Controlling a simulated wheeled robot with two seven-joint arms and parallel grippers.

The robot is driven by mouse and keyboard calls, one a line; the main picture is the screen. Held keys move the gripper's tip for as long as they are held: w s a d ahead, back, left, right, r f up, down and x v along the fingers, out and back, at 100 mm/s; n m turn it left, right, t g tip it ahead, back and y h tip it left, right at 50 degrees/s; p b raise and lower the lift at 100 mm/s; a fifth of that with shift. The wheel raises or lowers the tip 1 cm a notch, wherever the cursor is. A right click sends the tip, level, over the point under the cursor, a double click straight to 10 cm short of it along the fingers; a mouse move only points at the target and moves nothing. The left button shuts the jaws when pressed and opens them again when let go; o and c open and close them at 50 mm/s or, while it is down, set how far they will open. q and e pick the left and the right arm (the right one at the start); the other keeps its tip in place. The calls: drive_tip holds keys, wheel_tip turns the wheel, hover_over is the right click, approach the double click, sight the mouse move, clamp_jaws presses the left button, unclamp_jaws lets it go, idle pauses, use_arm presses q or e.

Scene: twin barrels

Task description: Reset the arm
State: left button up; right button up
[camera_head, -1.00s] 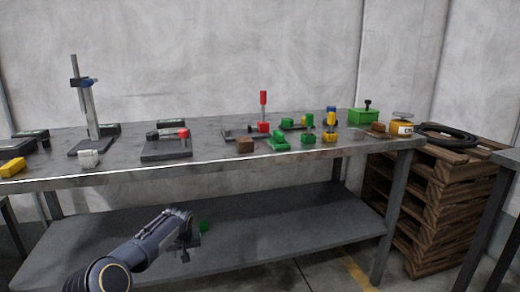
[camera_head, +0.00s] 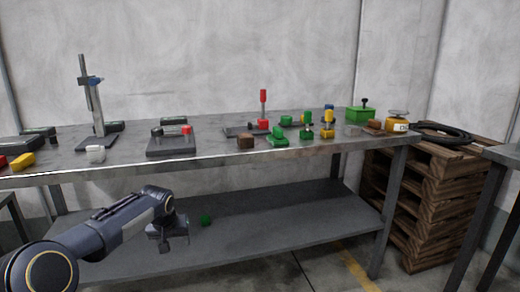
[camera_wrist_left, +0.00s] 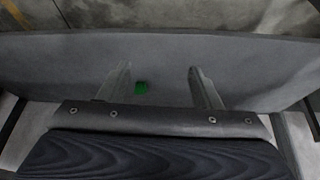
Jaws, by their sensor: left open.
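My left arm comes in from the lower left in the head view. Its gripper (camera_head: 168,240) hangs in front of the workbench, below the tabletop and over the lower shelf (camera_head: 290,222). In the left wrist view the two fingers (camera_wrist_left: 165,88) are spread apart with nothing held between them. A small green object (camera_head: 206,220) lies on the lower shelf, just right of the gripper in the head view. It also shows between the fingers in the wrist view (camera_wrist_left: 142,88), beyond them on the shelf. My right gripper is not in view.
Stacked wooden pallets (camera_head: 432,210) stand at the right. The shelf is mostly clear.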

use_arm(q)
drive_tip(key=s+r+h, duration=0.1)
drive_tip(key=s+r, duration=0.4)
drive_tip(key=s, duration=0.6)
drive_tip(key=s+r, duration=0.4)
drive_tip(key=s, duration=0.6)
drive_tip(key=s+d+f+t+h, duration=0.1)
drive_tip(key=s+d+f+h, duration=0.15)
drive_tip(key=s, duration=0.85)
drive_tip(key=s+d+f+h, duration=0.1)
drive_tip(key=s+d+f, duration=0.25)
drive_tip(key=s, duration=0.85)
wheel_tip(320, 180, up, 32)
drive_tip(key=p, duration=3.3)
drive_tip(key=shift+w+a+r, duration=0.25)
drive_tip(key=shift+w+a, duration=0.1)
